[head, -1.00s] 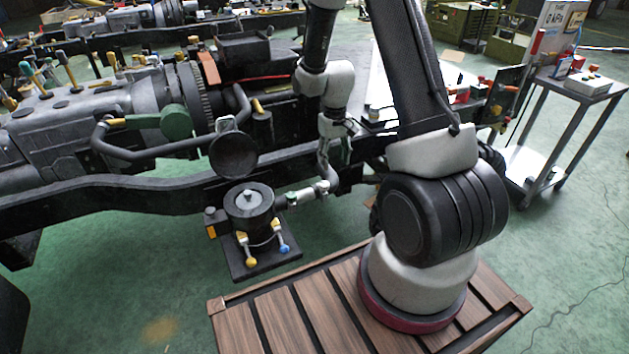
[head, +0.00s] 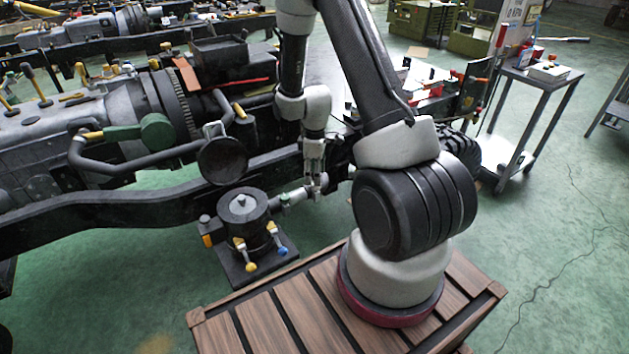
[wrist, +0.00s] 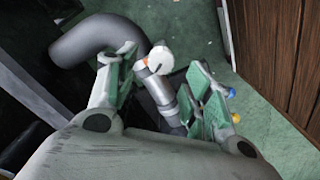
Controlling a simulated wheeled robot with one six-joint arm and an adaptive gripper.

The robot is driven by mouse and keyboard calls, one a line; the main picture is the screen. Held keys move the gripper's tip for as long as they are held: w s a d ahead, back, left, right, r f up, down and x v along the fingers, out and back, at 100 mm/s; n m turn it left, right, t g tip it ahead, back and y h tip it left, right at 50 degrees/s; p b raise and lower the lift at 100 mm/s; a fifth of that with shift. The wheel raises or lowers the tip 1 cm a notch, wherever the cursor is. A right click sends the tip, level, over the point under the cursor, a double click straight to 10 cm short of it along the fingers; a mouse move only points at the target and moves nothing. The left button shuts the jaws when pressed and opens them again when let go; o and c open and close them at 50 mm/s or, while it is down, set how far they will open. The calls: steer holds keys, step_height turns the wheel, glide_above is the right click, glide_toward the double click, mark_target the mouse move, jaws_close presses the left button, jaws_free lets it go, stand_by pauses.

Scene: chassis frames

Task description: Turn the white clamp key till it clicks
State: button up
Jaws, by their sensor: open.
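The white clamp key (wrist: 155,57) is a small white knob with an orange mark, seen in the wrist view on the grey metal pipe joint (wrist: 160,90). My gripper (wrist: 165,80) is open, its green-padded fingers on either side of the joint, with the key a little beyond and between the fingertips. I cannot tell whether either finger touches it. In the head view my gripper (head: 316,184) points down at the right end of the silver pipe (head: 291,197), which comes out of the black canister (head: 243,207). There the fingers largely hide the key.
A dark curved hose (wrist: 95,38) meets the joint in the wrist view. Yellow and blue-tipped levers (head: 251,266) stick out at the canister's front. The black chassis rail (head: 110,212) runs behind. Green floor lies open at right.

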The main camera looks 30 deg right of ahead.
steer(key=shift+f, duration=1.65)
steer(key=c, duration=1)
steer(key=shift+m, duration=0.3)
steer(key=m, duration=1.1)
steer(key=shift+d, duration=0.15)
steer(key=shift+w, duration=0.1)
